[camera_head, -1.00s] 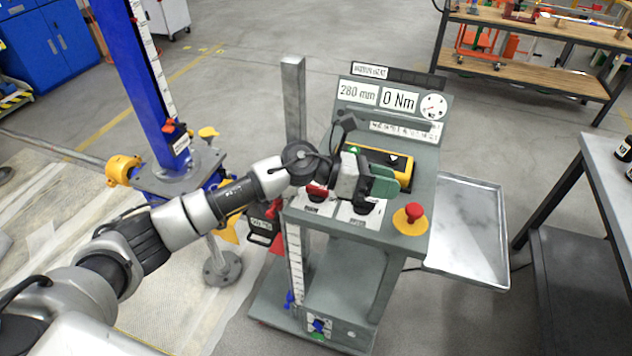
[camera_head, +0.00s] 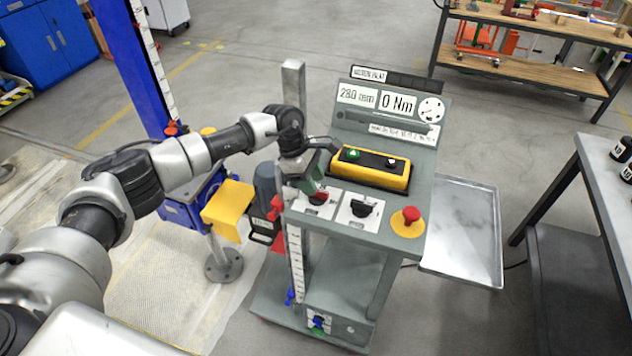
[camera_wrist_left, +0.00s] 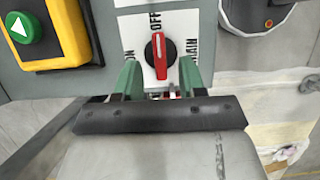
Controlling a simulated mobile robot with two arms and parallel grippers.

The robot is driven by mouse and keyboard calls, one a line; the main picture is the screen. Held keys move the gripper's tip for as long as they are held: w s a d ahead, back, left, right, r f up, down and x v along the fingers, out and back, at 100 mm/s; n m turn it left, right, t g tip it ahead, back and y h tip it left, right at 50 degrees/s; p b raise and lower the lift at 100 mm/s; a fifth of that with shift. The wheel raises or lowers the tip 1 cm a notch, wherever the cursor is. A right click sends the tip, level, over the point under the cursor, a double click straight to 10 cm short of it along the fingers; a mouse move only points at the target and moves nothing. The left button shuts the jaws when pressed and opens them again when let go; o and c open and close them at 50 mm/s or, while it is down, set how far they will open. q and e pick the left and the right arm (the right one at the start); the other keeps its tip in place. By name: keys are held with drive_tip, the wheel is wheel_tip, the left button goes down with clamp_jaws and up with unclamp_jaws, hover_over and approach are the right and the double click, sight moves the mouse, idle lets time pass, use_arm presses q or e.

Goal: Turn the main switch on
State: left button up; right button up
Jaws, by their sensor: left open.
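The main switch is a red knob (camera_wrist_left: 159,55) on a black round base, on a white plate marked OFF, ON and MAIN. In the left wrist view the knob's bar lies roughly along the picture's vertical, with one end toward OFF. In the head view the switch (camera_head: 320,197) is on the left of the console top, partly hidden by my left gripper (camera_head: 312,188). In the left wrist view the green fingers of my left gripper (camera_wrist_left: 158,66) are open, one on each side of the knob. I cannot tell whether they touch it. My right gripper is not in view.
A black knob (camera_head: 362,207) sits just right of the switch. A red emergency button (camera_head: 411,214) is farther right. A yellow box (camera_head: 371,168) with a green button lies behind. A grey post (camera_head: 293,92) stands at the console's back left. A metal tray (camera_head: 462,230) is at right.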

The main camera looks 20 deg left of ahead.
use_arm(q)
drive_tip(key=shift+x, duration=1.4)
clamp_jaws()
